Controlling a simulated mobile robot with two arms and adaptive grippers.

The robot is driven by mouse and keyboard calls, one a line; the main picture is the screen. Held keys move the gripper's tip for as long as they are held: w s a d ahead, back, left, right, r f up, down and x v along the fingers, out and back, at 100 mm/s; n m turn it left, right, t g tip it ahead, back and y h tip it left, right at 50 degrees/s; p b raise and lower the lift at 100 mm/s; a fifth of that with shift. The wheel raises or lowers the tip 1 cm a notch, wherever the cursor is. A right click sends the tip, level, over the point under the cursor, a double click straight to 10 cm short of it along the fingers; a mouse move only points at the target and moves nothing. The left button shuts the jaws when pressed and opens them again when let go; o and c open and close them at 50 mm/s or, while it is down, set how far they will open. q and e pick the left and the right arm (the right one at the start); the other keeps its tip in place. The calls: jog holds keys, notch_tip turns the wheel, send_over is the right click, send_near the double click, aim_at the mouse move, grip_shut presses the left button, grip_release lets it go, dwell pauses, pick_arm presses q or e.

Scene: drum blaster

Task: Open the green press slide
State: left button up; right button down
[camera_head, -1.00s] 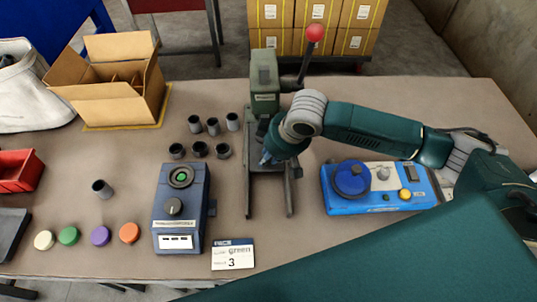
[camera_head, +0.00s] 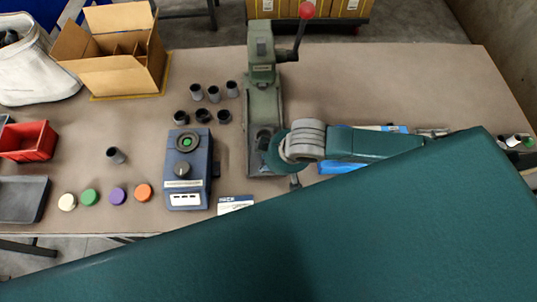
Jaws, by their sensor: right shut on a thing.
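The green press (camera_head: 262,70) stands at the back middle of the table, its lever ending in a red ball (camera_head: 307,11). Its long base reaches toward me, with a dark slide part (camera_head: 262,134) at the near end. My right gripper (camera_head: 270,150) is down at that near end, shut on the slide. My wrist hides most of the fingers and the exact grip. My left gripper is not in view.
A blue control box (camera_head: 188,172) with a green button stands left of the press. A cardboard box (camera_head: 125,70) and red bin (camera_head: 28,141) stand at far left. My arm partly covers a blue device (camera_head: 350,167).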

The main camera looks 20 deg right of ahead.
jog(key=c, duration=1.5)
grip_release()
jog(key=shift+w+a+r, duration=0.15)
jog(key=shift+w+r, duration=0.05)
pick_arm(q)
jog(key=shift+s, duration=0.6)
pick_arm(e)
jog(key=v, duration=1.2)
jog(key=shift+s, duration=0.1)
jog(key=shift+f, duration=0.1)
